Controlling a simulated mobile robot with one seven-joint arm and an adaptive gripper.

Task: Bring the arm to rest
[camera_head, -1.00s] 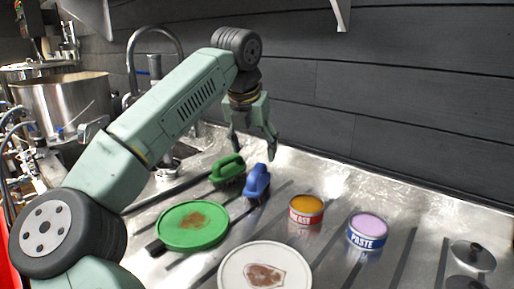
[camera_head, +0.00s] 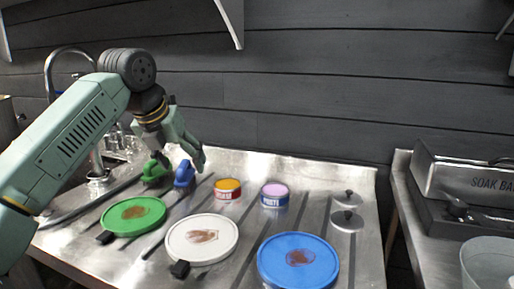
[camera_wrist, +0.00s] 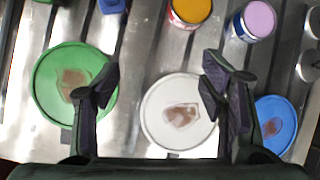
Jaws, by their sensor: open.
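My gripper (camera_head: 176,158) is open and empty, held above the steel drainboard (camera_head: 240,163) near the green and blue brushes. In the wrist view, the open fingers of my gripper (camera_wrist: 165,85) reach over the drainboard, with nothing between them but the board and a white round lid below. My arm comes in from the left in the head view, bent at the elbow and raised.
On the drainboard are a green brush (camera_head: 154,170), blue brush (camera_head: 184,175), yeast tin (camera_head: 228,189), paste tin (camera_head: 274,195), and stained green (camera_head: 133,215), white (camera_head: 202,239) and blue (camera_head: 298,260) lids. A soak basin (camera_head: 465,175) stands right, a tap (camera_head: 70,50) left.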

